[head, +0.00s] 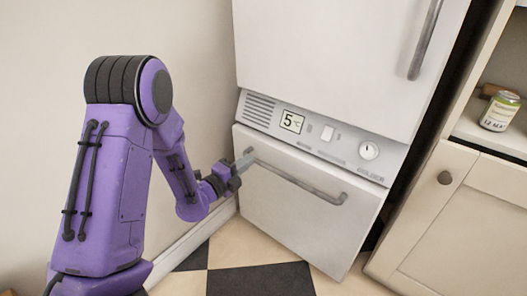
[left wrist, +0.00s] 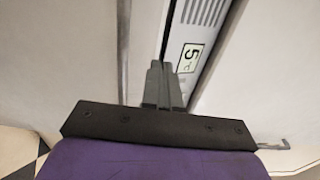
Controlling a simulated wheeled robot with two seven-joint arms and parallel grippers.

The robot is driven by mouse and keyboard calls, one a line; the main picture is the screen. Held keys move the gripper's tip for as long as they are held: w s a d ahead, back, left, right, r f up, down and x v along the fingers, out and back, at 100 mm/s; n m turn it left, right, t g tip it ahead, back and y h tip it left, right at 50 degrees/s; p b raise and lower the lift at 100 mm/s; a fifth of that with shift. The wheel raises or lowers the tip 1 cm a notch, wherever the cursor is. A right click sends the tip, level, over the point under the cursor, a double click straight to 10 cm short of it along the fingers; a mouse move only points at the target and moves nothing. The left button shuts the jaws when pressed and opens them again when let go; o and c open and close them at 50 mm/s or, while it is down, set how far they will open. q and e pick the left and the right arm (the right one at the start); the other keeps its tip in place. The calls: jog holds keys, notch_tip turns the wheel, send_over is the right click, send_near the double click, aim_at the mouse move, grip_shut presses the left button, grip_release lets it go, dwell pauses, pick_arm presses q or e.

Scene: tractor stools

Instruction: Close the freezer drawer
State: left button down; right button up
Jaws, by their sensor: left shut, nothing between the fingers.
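The freezer drawer (head: 300,208) is the white lower front of the fridge, below the control panel. Its grey bar handle (head: 300,181) runs across the upper part of its front. The drawer front looks about flush with the panel; a small gap cannot be ruled out. My left gripper (head: 243,162) is at the handle's left end, near the drawer's upper left edge; contact cannot be told. In the left wrist view the left gripper (left wrist: 164,85) has its fingers together, with nothing between them, in front of the panel edge. My right gripper is not in view.
The control panel (head: 322,138) has a 5 °C display and a knob. The upper fridge door (head: 335,60) is above it. A wooden cabinet (head: 455,215) stands at right with a can (head: 500,111) on its shelf. The checkered floor (head: 262,280) in front is clear.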

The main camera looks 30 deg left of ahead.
aim_at(270, 145)
pick_arm(q)
jog(key=w, duration=0.8)
jog(key=shift+w+d, duration=0.35)
jog(key=shift+w, duration=0.05)
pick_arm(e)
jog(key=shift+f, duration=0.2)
